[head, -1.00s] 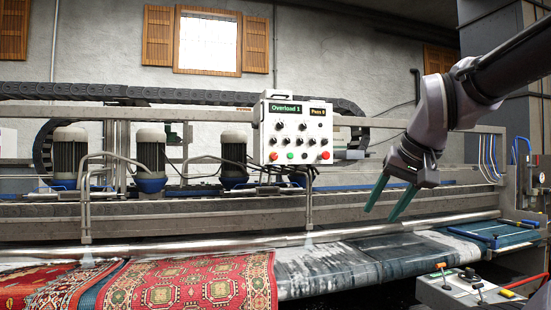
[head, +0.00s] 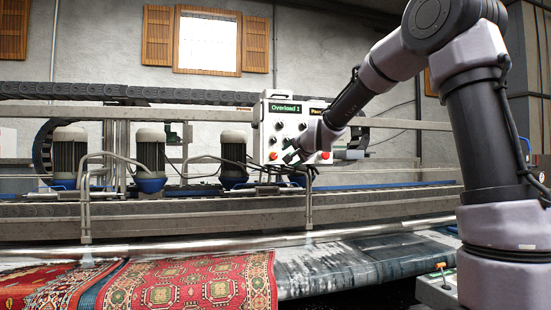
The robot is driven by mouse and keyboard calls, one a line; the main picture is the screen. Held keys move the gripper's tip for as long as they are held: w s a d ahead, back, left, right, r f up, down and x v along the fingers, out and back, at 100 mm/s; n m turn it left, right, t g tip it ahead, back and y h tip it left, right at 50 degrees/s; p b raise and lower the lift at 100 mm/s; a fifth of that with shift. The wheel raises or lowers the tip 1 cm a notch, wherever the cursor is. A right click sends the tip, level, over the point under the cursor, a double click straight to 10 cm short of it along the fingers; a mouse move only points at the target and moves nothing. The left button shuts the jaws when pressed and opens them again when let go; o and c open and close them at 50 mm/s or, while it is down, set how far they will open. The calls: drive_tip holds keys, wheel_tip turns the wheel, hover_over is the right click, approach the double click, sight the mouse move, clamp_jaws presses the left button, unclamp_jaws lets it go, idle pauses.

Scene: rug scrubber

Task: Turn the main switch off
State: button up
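I cannot tell which control is the main switch. My gripper (head: 291,151) is in front of the lower middle of the box, pointing left. Its fingers look small and dark; their gap and any contact are unclear. My arm hides the right part of the box, including several knobs.
A second console (head: 436,290) with an orange-tipped lever stands at the lower right, mostly behind my arm. A metal roller bar (head: 190,246) and a red patterned rug (head: 195,282) lie below. Grey motors (head: 150,155) stand left of the box.

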sight(275, 156)
drive_tip(key=w+a+m+t, duration=0.1)
drive_tip(key=w, duration=0.5)
drive_tip(key=w+a+m+t, duration=0.1)
drive_tip(key=w+a, duration=0.1)
drive_tip(key=w, duration=0.5)
drive_tip(key=w+a+m+t, duration=0.1)
drive_tip(key=w+m, duration=0.1)
drive_tip(key=w, duration=0.5)
drive_tip(key=shift+w+a+f, duration=0.1)
drive_tip(key=shift+w+a, duration=0.1)
clamp_jaws()
